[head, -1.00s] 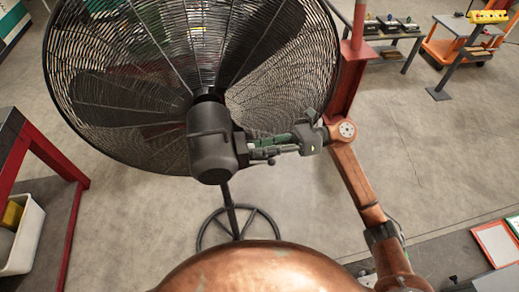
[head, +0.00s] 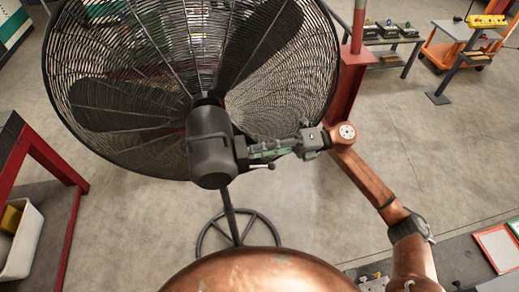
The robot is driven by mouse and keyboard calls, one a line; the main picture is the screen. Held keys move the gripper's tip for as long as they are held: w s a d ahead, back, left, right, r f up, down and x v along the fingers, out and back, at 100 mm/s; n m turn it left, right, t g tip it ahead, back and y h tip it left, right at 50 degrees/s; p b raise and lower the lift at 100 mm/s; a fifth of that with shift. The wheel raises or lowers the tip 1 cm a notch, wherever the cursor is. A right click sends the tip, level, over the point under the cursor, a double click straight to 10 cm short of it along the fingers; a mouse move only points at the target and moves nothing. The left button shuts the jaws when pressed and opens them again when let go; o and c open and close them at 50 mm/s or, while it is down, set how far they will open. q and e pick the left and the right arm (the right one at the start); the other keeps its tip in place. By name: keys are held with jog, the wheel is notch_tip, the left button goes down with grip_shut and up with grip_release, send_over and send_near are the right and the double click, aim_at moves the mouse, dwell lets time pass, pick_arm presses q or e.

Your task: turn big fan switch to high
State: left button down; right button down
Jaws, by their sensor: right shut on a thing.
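The big black fan (head: 213,152) stands in the middle, with its round cage tilted behind its motor housing. My right gripper (head: 250,154) reaches in from the right, with its green fingers at the right side of the motor housing. It is shut on a small part there, which I take to be the fan switch. The switch itself is hidden by the fingers, so its setting cannot be read. My left gripper is not in view.
A round fan base (head: 238,246) rests on the floor below. A red post (head: 349,85) stands close to the cage and my right wrist. A red-framed table (head: 62,165) and white bin (head: 22,240) are at left. Open floor lies to the right.

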jog(key=shift+m+p, duration=0.5)
jog(key=shift+m, duration=1.1)
jog(key=c, duration=1.6)
grip_release()
jog(key=d, duration=0.4)
jog(key=w+d, duration=0.1)
jog(key=d, duration=0.3)
jog(key=w+d, duration=0.1)
jog(key=d, duration=0.2)
jog(key=shift+w+d, duration=0.2)
jog(key=shift+d, duration=0.2)
jog(key=shift+a, duration=0.1)
